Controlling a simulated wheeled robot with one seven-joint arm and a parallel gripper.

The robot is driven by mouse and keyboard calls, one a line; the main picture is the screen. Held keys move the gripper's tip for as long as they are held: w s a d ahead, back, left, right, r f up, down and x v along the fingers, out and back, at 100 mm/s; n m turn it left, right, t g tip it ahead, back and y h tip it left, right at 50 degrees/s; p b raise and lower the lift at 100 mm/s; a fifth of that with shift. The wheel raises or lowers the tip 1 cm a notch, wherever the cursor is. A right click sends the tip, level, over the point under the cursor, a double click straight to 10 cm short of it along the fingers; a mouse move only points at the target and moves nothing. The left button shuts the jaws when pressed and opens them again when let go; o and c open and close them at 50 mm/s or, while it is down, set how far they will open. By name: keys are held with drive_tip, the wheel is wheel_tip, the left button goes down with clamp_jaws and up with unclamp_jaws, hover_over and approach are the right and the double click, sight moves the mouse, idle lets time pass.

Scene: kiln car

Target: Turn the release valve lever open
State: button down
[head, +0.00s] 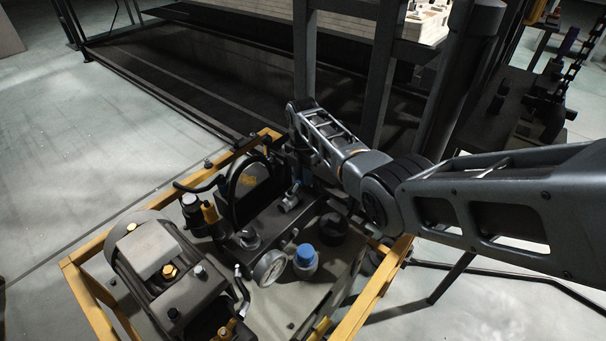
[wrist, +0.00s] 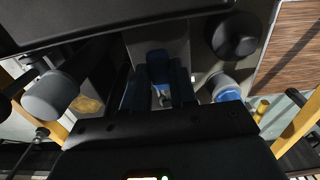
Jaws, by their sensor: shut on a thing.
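The release valve lever has a blue grip (wrist: 158,68), which shows in the wrist view between the two dark fingers of my gripper (wrist: 160,90). The fingers are shut on this blue grip. A small pale metal part shows just below it, between the fingers. In the head view, my arm reaches in from the right and bends down over the far side of the hydraulic unit (head: 245,240). There my gripper is mostly hidden by the arm and nearby fittings, and I cannot make out the lever's angle.
A pressure gauge (head: 269,268), a blue-capped fitting (head: 305,256) and a black dome (head: 333,229) stand close to my gripper. A motor (head: 160,265) sits at the near left. A yellow frame (head: 92,300) surrounds the unit. Open floor (head: 130,150) lies left.

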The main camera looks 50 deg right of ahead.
drive_tip(key=c, duration=0.9)
unclamp_jaws()
drive_tip(key=shift+r+p, duration=0.75)
drive_tip(key=shift+r, duration=3.15)
